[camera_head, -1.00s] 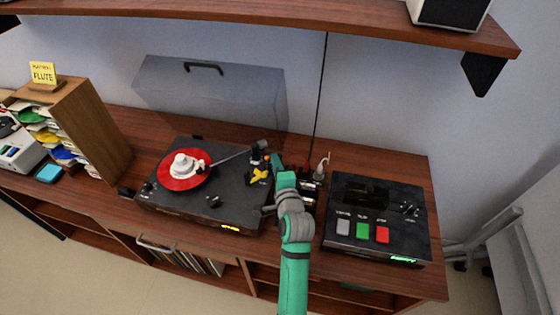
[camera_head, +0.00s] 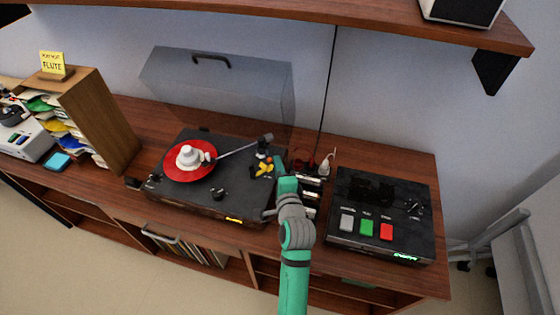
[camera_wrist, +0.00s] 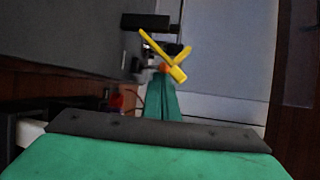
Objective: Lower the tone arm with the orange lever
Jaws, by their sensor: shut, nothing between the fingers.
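The turntable (camera_head: 225,190) carries a red record (camera_head: 178,174) with a white centre piece. The thin tone arm (camera_head: 235,152) runs from its pivot at the back right to the record's right side; I cannot tell whether its tip touches. A small orange part (camera_head: 270,160), apparently the lever, sits near the pivot beside a yellow cross-shaped piece (camera_head: 264,169). My gripper (camera_head: 279,166) is at the turntable's right edge, shut and empty. In the wrist view its teal fingers (camera_wrist: 163,85) end close to the orange part (camera_wrist: 165,68), below the yellow cross (camera_wrist: 170,58). Contact is unclear.
A black box with grey, green and red buttons (camera_head: 345,240) stands to the right. Cables and small items (camera_head: 318,170) lie between it and the turntable. A clear cover (camera_head: 215,85) stands behind. A wooden paper rack (camera_head: 108,130) is at the left.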

